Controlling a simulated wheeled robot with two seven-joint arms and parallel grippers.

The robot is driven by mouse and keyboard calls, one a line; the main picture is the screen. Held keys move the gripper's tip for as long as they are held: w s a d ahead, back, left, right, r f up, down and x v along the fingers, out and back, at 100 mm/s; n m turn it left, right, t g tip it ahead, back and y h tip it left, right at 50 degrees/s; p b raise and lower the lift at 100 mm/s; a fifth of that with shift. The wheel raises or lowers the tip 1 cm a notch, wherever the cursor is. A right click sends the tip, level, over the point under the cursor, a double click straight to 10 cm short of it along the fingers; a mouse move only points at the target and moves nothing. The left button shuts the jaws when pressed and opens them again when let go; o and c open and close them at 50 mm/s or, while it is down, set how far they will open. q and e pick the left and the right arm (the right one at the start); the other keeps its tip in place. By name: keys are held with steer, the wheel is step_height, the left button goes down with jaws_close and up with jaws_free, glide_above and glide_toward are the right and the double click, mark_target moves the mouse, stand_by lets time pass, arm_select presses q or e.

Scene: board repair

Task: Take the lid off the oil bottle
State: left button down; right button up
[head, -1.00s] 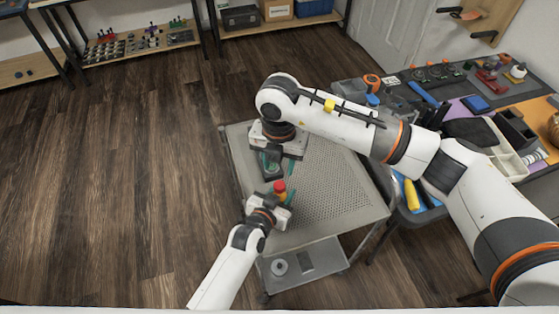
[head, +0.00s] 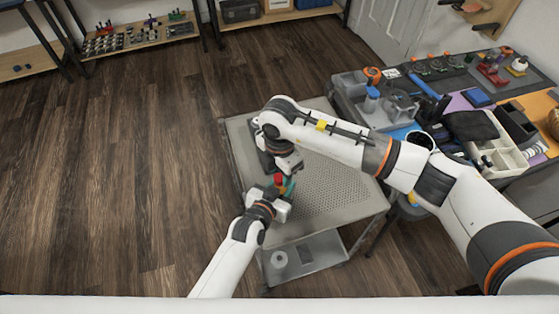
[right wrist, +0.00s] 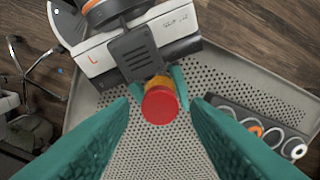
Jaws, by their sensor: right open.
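The oil bottle is a small amber bottle (right wrist: 158,83) with a round red lid (right wrist: 160,105). In the head view the red lid (head: 279,179) shows above the perforated cart top. My left gripper (head: 276,190) is shut on the bottle; in the right wrist view its teal fingers (right wrist: 158,85) flank the amber body below the lid. My right gripper (right wrist: 160,108) is open, its two teal fingers on either side of the red lid with visible gaps, not touching it. In the head view my right gripper (head: 287,179) is close beside the lid, its fingertips partly hidden.
The perforated metal cart top (head: 335,190) is mostly bare. A dark holder with white and orange rings (right wrist: 262,128) lies on it in the right wrist view. A cluttered workbench (head: 470,110) stands at the right.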

steer(key=shift+f, duration=0.6)
jaws_close()
steer(key=n, duration=1)
steer(key=shift+r, duration=0.1)
steer(key=n, duration=0.3)
steer(key=shift+n, duration=0.4)
